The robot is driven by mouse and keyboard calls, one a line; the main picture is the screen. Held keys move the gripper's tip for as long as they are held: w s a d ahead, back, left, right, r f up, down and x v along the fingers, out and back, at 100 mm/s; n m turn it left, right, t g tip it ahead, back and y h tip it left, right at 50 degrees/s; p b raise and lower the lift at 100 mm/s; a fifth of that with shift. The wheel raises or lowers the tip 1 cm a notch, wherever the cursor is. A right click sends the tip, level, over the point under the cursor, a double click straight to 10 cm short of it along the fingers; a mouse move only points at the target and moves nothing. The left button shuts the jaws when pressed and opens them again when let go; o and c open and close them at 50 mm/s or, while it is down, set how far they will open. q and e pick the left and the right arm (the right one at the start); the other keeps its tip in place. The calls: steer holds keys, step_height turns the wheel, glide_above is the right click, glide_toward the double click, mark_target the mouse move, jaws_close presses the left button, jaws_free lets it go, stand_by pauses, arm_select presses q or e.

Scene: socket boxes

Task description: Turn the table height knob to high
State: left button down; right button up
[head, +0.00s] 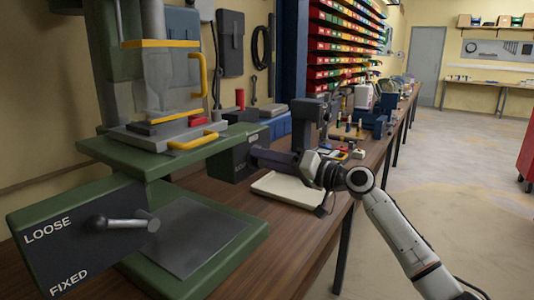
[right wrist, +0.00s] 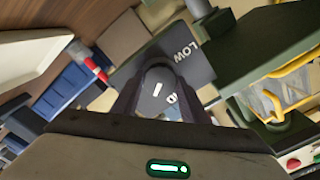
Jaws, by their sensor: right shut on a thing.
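The table height knob (right wrist: 157,84) is a grey rounded knob with a white mark, seen in the right wrist view. It sits on a dark plate (right wrist: 188,58) on the green machine. The word LOW shows on the plate above and right of the knob; other lettering near the right finger is partly hidden. My right gripper (right wrist: 158,97) is shut on the knob, one finger on each side. In the head view my right gripper (head: 258,158) reaches the machine's dark side box (head: 233,160) from the right and hides the knob. My left gripper is out of view.
The green machine's lower front carries a metal lever (head: 122,222) between LOOSE and FIXED labels. Yellow guard handles (head: 198,75) stand above its table. A cream tray (head: 290,188) lies on the wooden bench below my right gripper.

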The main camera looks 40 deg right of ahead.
steer(key=shift+a+f+m+p, duration=0.15)
steer(key=shift+f+m+p, duration=0.4)
steer(key=shift+m, duration=0.45)
steer(key=m+p, duration=0.2)
steer(key=shift+m, duration=0.3)
steer(key=shift+m+p, duration=0.95)
steer(key=shift+m, duration=0.15)
steer(key=shift+f+m+p, duration=0.1)
steer(key=shift+m+p, duration=0.35)
steer(key=shift+m, duration=0.15)
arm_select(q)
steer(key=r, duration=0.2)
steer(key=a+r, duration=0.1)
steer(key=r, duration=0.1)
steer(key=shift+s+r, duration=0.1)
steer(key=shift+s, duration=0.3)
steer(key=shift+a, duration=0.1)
arm_select(e)
steer(key=shift+f+m, duration=0.1)
steer(key=shift+m, duration=0.2)
steer(key=o, duration=1.1)
steer(key=shift+c, duration=0.2)
